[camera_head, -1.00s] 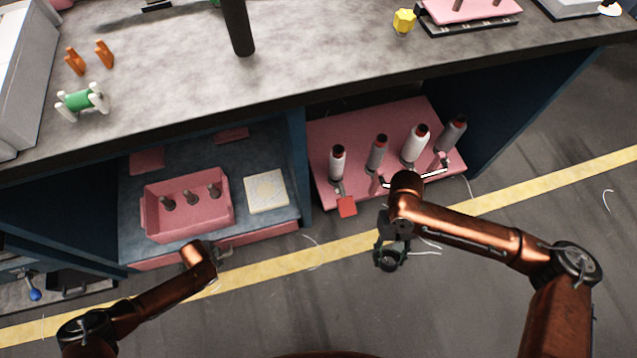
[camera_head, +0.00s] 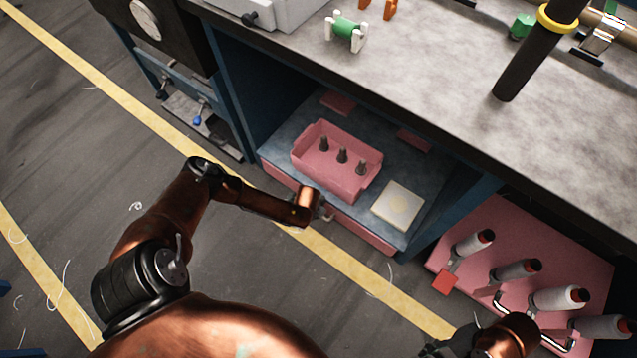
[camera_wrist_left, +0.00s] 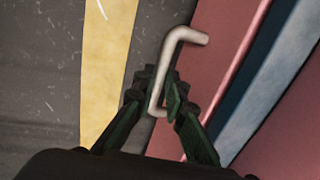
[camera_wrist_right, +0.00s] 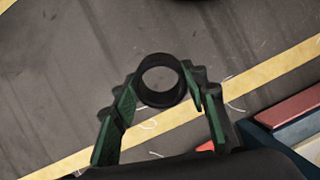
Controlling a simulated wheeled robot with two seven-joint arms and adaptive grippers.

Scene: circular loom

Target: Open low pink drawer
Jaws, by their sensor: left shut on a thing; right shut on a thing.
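The low pink drawer (camera_head: 362,230) is under the blue shelf, its pink front showing below the shelf edge in the head view. Its front (camera_wrist_left: 215,55) also shows in the left wrist view, with a pale bent bar handle (camera_wrist_left: 178,45). My left gripper (camera_wrist_left: 165,95) is shut on this handle; in the head view the gripper (camera_head: 322,212) is small and partly hidden by my wrist. The drawer looks shut or nearly so. My right gripper (camera_wrist_right: 160,95) is shut on a black ring-shaped part (camera_wrist_right: 161,82), held above the floor.
On the shelf are a pink bin (camera_head: 335,165) with three dark pegs and a cream square block (camera_head: 398,206). A pink board (camera_head: 520,240) with several thread spools stands to the right. The worktop (camera_head: 420,90) overhangs the shelf. Floor in front of the drawer is clear.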

